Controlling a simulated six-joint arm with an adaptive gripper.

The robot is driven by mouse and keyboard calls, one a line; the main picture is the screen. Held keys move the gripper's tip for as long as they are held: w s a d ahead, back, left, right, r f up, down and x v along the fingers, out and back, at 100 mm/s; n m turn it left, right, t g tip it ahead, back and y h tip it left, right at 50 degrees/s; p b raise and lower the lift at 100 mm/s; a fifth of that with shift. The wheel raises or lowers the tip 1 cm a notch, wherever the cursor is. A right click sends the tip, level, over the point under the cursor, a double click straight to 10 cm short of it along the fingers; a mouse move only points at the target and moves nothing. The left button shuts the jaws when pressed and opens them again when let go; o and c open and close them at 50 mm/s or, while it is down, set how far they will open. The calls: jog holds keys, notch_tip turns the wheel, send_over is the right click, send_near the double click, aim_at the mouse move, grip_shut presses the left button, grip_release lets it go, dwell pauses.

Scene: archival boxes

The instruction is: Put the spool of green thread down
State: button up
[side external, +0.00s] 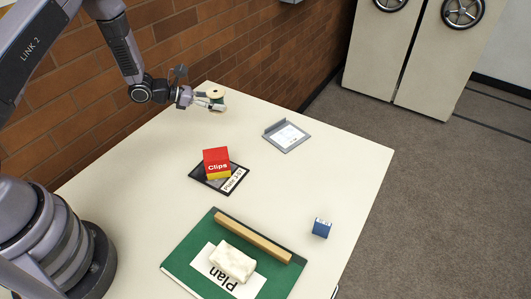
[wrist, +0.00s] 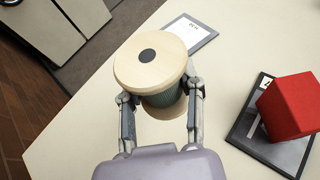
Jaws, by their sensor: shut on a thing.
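The spool of green thread (wrist: 150,72) has a pale wooden top with a dark centre hole, and dark green thread shows below the top in the wrist view. My gripper (wrist: 160,105) is shut on the spool, one finger on each side of it. In the side external view the spool (side external: 215,92) is held upright in my gripper (side external: 212,100) near the far left corner of the table. I cannot tell whether its base touches the table.
A grey tray with a white label (side external: 287,135) lies right of the gripper. A red and yellow Clips box (side external: 216,162) sits on a dark tray (side external: 235,180). Nearer are a green folder (side external: 185,262), a wooden bar (side external: 252,238), a white block (side external: 232,262) and a blue box (side external: 322,228).

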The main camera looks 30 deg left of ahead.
send_over(235, 125)
jog(key=f, duration=0.6)
jog(key=shift+s, duration=0.3)
jog(key=shift+w+f, duration=0.15)
jog(key=shift+f, duration=0.75)
jog(key=shift+w+f, duration=0.15)
jog(key=shift+f, duration=0.75)
jog(key=shift+f, duration=0.1)
jog(key=o, duration=1.1)
